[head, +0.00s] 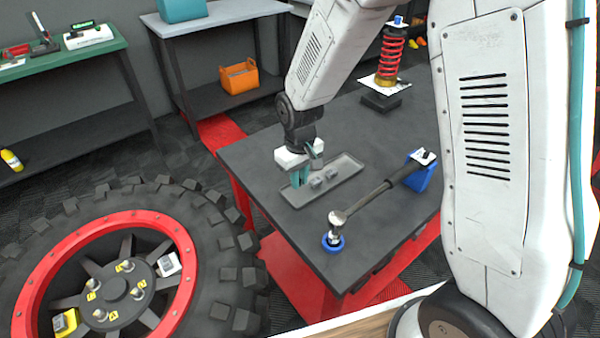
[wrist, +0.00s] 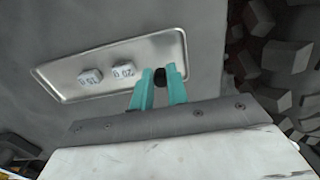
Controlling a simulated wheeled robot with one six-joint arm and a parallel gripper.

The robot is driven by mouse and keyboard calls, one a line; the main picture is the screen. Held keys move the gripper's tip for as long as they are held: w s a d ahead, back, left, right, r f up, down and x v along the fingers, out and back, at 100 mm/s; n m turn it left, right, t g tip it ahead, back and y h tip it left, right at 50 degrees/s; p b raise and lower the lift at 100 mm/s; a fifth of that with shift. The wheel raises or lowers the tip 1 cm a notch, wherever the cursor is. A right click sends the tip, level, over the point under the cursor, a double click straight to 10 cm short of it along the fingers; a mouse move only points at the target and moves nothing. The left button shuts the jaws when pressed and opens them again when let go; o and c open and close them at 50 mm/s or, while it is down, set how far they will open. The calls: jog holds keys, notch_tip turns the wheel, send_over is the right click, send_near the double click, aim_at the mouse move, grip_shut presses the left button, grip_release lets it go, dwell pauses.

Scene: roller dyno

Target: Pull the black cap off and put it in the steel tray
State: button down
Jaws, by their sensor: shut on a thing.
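The steel tray (head: 346,164) lies on the dark workbench, and it also shows in the wrist view (wrist: 60,93). My gripper (head: 300,179) points down at the tray's left end in the head view. In the wrist view my gripper's teal fingers (wrist: 159,70) are shut on a small dark piece, the black cap (wrist: 160,77). The cap shows against the tray's right end there; its height above the tray floor is unclear. In the head view the cap is hidden by the fingers.
Two small numbered sockets (wrist: 106,73) lie in the tray. A long torque wrench (head: 375,190) lies across blue supports in front of the tray. A red coil spring (head: 391,52) stands behind. A big tyre (head: 215,230) with a red rim is at the left.

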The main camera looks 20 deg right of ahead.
jog(key=shift+f, duration=1.4)
jog(key=shift+f, duration=0.1)
jog(key=c, duration=1.3)
grip_release()
notch_tip(320, 180, up, 8)
jog(key=shift+f, duration=0.1)
